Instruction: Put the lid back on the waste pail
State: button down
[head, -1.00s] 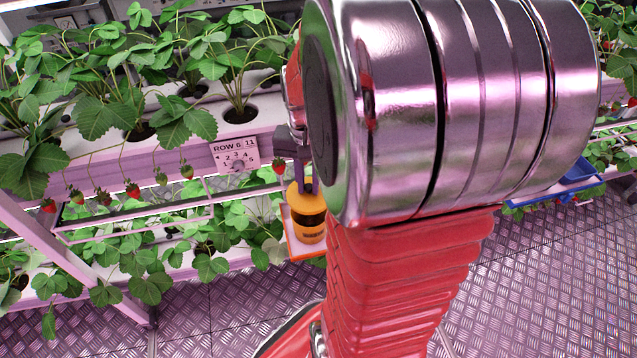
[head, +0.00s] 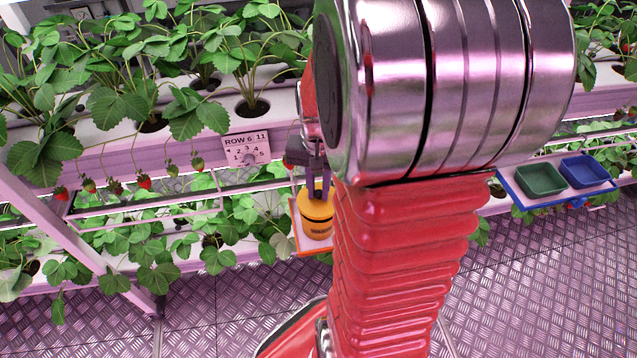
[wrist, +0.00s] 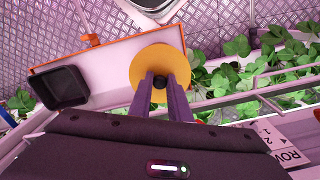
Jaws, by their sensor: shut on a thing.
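The waste pail's lid is a round yellow-orange disc with a black knob, seen from above in the wrist view (wrist: 160,62) and from the side in the head view (head: 316,206). My gripper (wrist: 160,82) is shut on the knob, one purple finger on each side; in the head view the gripper (head: 319,188) points down at the lid. The waste pail (head: 318,230) is orange with dark markings and stands under the lid on an orange-edged shelf. No clear gap shows between lid and pail, but I cannot tell whether the lid is fully seated. The lid hides the pail in the wrist view.
The pink shelf (wrist: 112,58) also holds a black square bin (wrist: 62,88) beside the pail. Strawberry racks with a row sign (head: 246,148) and hanging berries stand behind. A tray at right holds a green bin (head: 540,179) and a blue bin (head: 584,171).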

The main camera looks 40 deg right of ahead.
jog(key=shift+f, duration=1.3)
jog(key=shift+f, duration=0.1)
dwell(1.5)
jog(key=c, duration=1.1)
grip_release()
jog(key=shift+r, duration=3.5)
grip_shut()
